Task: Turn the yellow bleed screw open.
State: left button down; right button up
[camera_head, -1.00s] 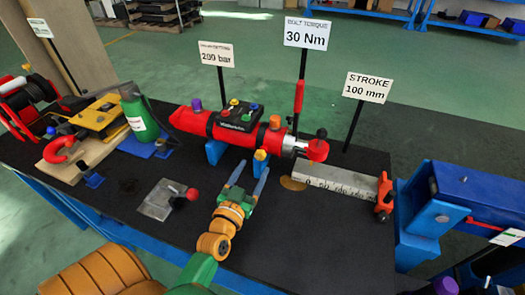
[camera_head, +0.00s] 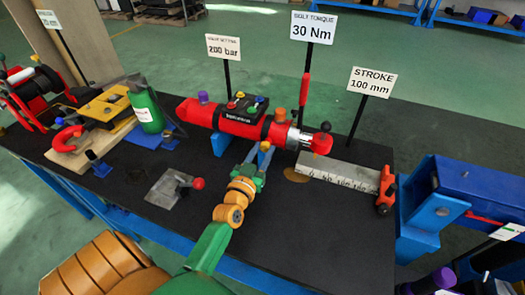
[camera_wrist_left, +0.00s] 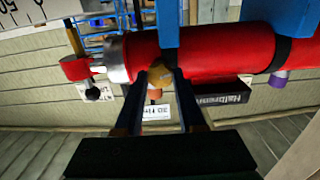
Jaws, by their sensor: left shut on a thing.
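The red cylinder (camera_head: 236,121) lies on blue supports on the dark table in the head view. It carries a purple knob (camera_head: 203,97), an orange knob (camera_head: 280,114) and a black block (camera_head: 243,109) with coloured knobs. The yellow bleed screw (camera_head: 265,146) is on its near side, below the silver end collar. My left gripper (camera_head: 258,156) reaches up to it and is shut on it. In the left wrist view the yellow screw (camera_wrist_left: 159,77) sits between both fingers, against the red cylinder (camera_wrist_left: 215,50). The fingers partly hide it. My right gripper is not in view.
A scale block (camera_head: 340,173) lies right of the cylinder, with a blue beam (camera_head: 480,195) beyond. A grey plate with a red-knobbed lever (camera_head: 175,188) lies left of my arm. A green bottle (camera_head: 146,108) stands farther left. Sign posts rise behind the cylinder.

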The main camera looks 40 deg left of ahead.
pick_arm(q)
jog(key=shift+n, duration=0.3)
jog(key=c, duration=0.5)
grip_release()
jog(key=v, duration=0.7)
jog(key=shift+a, duration=0.1)
